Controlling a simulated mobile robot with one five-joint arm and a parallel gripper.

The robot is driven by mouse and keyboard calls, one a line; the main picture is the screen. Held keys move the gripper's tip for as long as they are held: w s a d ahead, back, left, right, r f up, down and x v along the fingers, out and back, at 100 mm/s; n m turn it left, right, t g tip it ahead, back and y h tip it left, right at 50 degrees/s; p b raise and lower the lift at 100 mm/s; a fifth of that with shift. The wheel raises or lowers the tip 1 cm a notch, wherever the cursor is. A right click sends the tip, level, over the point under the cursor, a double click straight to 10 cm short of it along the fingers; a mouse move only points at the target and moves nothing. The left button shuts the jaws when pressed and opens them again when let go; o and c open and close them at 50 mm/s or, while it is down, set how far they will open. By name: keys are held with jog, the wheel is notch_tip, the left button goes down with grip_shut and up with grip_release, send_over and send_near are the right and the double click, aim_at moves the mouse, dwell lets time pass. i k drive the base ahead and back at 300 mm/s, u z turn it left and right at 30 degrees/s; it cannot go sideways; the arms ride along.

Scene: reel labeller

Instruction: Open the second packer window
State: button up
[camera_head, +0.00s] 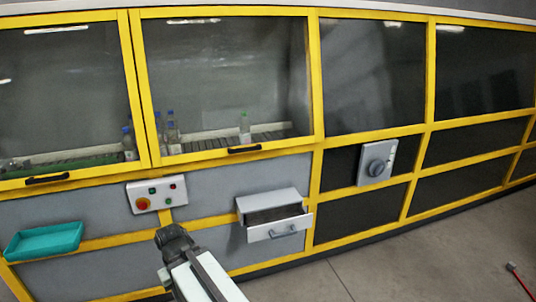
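A long yellow-framed machine fills the view. The second window from the left (220,85) is a large clear pane, and it looks shut. Its black handle (244,149) sits on the lower yellow rail. Behind the pane several small bottles (172,133) stand near a roller conveyor (225,140). The leftmost window (60,90) also looks shut and has its own black handle (47,179). My gripper (172,236) is dark and sits low in front of the grey lower panel, below the second window and apart from its handle. Its fingers are too small to read.
A control box (156,194) with a red button, a pulled-out grey drawer (278,230) and a teal tray (44,241) jut from the front. A rotary switch (377,163) is at right.

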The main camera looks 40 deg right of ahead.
aim_at(136, 16)
jog(key=u, duration=0.15)
jog(key=i, duration=0.9)
jog(key=z, duration=0.05)
